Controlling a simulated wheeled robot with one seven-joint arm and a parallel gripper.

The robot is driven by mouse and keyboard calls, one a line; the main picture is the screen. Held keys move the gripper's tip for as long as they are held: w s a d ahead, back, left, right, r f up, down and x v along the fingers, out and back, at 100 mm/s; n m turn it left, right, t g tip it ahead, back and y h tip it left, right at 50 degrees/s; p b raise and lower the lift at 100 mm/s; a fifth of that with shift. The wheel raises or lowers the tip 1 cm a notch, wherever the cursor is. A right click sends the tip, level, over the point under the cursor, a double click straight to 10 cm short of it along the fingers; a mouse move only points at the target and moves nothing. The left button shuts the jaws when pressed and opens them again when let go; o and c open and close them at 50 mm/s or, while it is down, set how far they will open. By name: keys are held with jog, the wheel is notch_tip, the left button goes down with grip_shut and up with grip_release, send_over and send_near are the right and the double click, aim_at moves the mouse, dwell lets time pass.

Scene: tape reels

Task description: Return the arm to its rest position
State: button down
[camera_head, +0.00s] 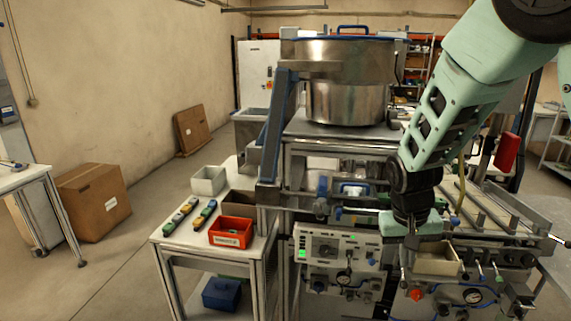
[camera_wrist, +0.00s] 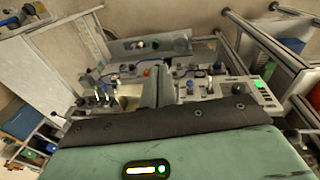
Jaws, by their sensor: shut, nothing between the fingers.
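My mint-green arm reaches down from the upper right of the head view, with a black wrist joint and a mint hand at its lower end. My gripper (camera_wrist: 158,84) is shut and empty, its fingers together at the middle of the wrist view. In the head view the hand hangs in front of the machine, just left of a beige open bin (camera_head: 437,261). The fingertips are hard to make out there against the dark fittings. No other object is named by the task.
The machine carries a large steel bowl (camera_head: 349,85) and a control panel (camera_head: 337,249) with green lights. A side table at left holds a red bin (camera_head: 231,232), a grey bin (camera_head: 208,180) and small coloured parts. Open floor lies farther left.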

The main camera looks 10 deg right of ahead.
jog(key=s+a+n+y+b, duration=0.1)
jog(key=s+a+n+b, duration=0.1)
jog(key=s+a+n, duration=0.3)
jog(key=s+a+r+n+y+b, duration=0.1)
jog(key=s+a+n+b, duration=0.2)
jog(key=s+a, duration=0.8)
jog(key=s+n, duration=0.2)
jog(key=s, duration=0.5)
jog(key=shift+n+y, duration=0.3)
dwell(1.2)
